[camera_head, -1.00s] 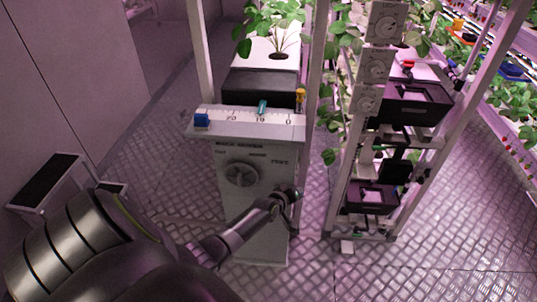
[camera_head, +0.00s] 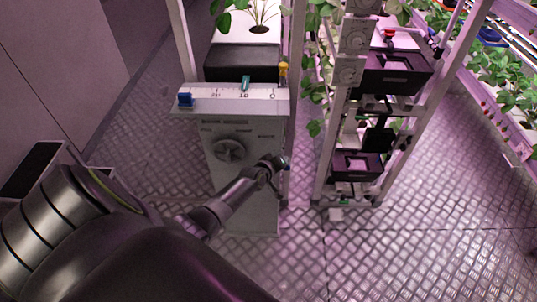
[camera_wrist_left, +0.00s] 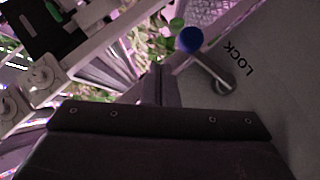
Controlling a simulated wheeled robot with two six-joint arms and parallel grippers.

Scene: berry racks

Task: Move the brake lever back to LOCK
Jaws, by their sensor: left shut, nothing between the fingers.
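The brake lever (camera_wrist_left: 205,67) is a metal rod with a blue ball knob (camera_wrist_left: 190,39) and a round pivot, on a grey panel in the left wrist view. The rod slants from the pivot up and left to the knob. The printed word LOCK (camera_wrist_left: 238,58) is right of the rod. My left gripper (camera_wrist_left: 158,72) is shut and empty, left of the lever with a visible gap in the picture. In the head view my left gripper (camera_head: 278,163) is at the right edge of the grey cabinet (camera_head: 255,205); the lever is not clear there. My right gripper is not in view.
A plant rack with dark trays (camera_head: 395,75) stands to the right. Patterned floor (camera_head: 430,235) is clear at front right.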

